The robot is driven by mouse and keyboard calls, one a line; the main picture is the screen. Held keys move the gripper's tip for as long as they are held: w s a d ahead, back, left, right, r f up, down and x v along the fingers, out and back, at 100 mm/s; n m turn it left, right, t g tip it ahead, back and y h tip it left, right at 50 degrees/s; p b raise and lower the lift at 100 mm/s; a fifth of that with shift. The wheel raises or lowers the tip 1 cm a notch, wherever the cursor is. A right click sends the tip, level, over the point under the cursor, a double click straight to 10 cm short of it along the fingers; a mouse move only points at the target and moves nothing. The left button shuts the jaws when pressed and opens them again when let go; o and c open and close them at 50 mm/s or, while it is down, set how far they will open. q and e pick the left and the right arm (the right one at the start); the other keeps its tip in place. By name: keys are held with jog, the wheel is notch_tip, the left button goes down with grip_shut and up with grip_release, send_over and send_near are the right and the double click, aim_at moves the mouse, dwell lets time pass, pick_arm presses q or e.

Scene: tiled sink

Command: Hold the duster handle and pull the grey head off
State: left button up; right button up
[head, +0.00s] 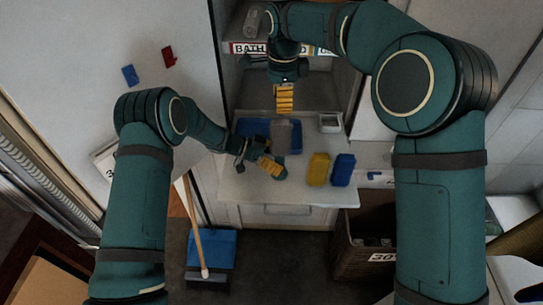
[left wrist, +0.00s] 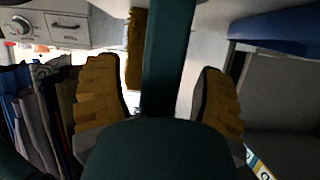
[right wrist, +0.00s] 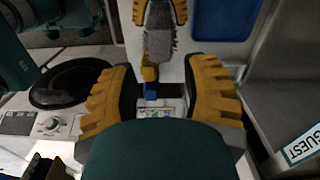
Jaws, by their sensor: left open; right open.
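The duster's grey head (head: 286,135) shows over the counter in the head view; in the right wrist view it is a fuzzy grey block (right wrist: 158,45). A dark teal bar (left wrist: 168,55), which looks like the handle, runs between the spread fingers of my left gripper (head: 272,166) in the left wrist view. That gripper is open around the bar with gaps on both sides. My right gripper (head: 284,98) is open and empty behind the head. In its wrist view the grey head lies straight ahead, between or just past the fingertips; I cannot tell which.
A blue tray (head: 252,128) lies on the counter at the back left. A white dish (head: 330,122), a yellow container (head: 318,168) and a blue container (head: 342,169) stand to the right. A labelled shelf is behind. A wooden-handled broom (head: 196,228) and a crate (head: 365,240) are below.

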aim_at(281, 135)
pick_arm(q)
grip_shut()
pick_arm(e)
jog(key=o, duration=0.3)
jog(key=shift+o, duration=0.2)
jog(key=shift+s+m, duration=0.2)
jog(key=shift+m, duration=0.5)
pick_arm(q)
jog(key=shift+f, duration=0.1)
pick_arm(e)
jog(key=shift+w+f, duration=0.15)
jog(key=shift+f, duration=5.85)
